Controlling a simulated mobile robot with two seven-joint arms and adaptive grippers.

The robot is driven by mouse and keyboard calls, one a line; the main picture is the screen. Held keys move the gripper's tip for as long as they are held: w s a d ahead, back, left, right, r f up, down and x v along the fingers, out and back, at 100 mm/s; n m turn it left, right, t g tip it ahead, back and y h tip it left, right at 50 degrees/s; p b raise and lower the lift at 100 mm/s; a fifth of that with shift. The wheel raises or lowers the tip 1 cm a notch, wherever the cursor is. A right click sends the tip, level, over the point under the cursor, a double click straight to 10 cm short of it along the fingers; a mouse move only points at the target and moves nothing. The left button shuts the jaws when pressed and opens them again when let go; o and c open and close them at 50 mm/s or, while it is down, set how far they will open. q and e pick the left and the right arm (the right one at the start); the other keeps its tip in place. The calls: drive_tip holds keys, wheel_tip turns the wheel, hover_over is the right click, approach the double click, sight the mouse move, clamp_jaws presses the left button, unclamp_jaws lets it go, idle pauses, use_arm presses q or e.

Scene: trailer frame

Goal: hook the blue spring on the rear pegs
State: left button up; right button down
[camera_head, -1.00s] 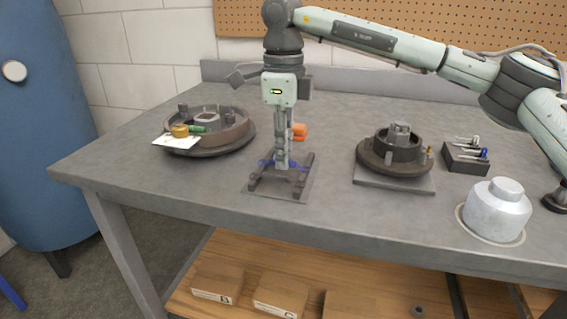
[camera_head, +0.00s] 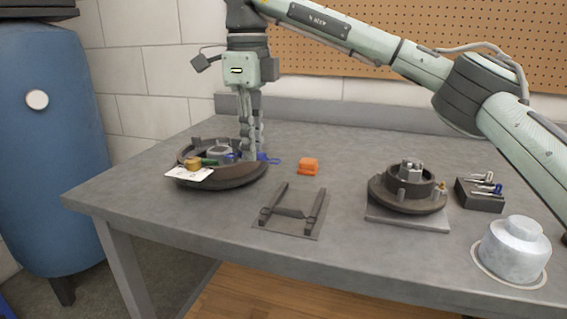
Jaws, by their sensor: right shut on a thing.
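My right gripper (camera_head: 251,157) points down over the right side of the brown round drum (camera_head: 225,181) at the left of the bench. It is shut on the blue spring (camera_head: 268,159). Blue shows on both sides of the fingers, with one end out past the drum's right rim; the fingers hide its middle. Short upright posts and a grey block show inside the drum. I cannot tell which posts are the rear pegs, or whether the spring touches any. My left gripper is not in view.
The dark two-rail cradle (camera_head: 290,212) stands empty at the front middle. An orange block (camera_head: 308,166) lies behind it. A white tag (camera_head: 190,174) hangs at the drum's front left. Another hub assembly (camera_head: 407,190), a tool block (camera_head: 480,196) and a metal canister (camera_head: 513,250) stand at right.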

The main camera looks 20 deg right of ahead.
sight(233, 157)
drive_tip(key=a+r, duration=0.1)
drive_tip(key=w+a+r, duration=0.1)
drive_tip(key=a, duration=0.1)
drive_tip(key=shift+w+a+r, duration=0.1)
drive_tip(key=shift+a, duration=0.05)
drive_tip(key=shift+w+a+r, duration=0.1)
drive_tip(key=shift+a+r, duration=0.1)
drive_tip(key=shift+r+p, duration=1.55)
drive_tip(key=shift+p, duration=0.3)
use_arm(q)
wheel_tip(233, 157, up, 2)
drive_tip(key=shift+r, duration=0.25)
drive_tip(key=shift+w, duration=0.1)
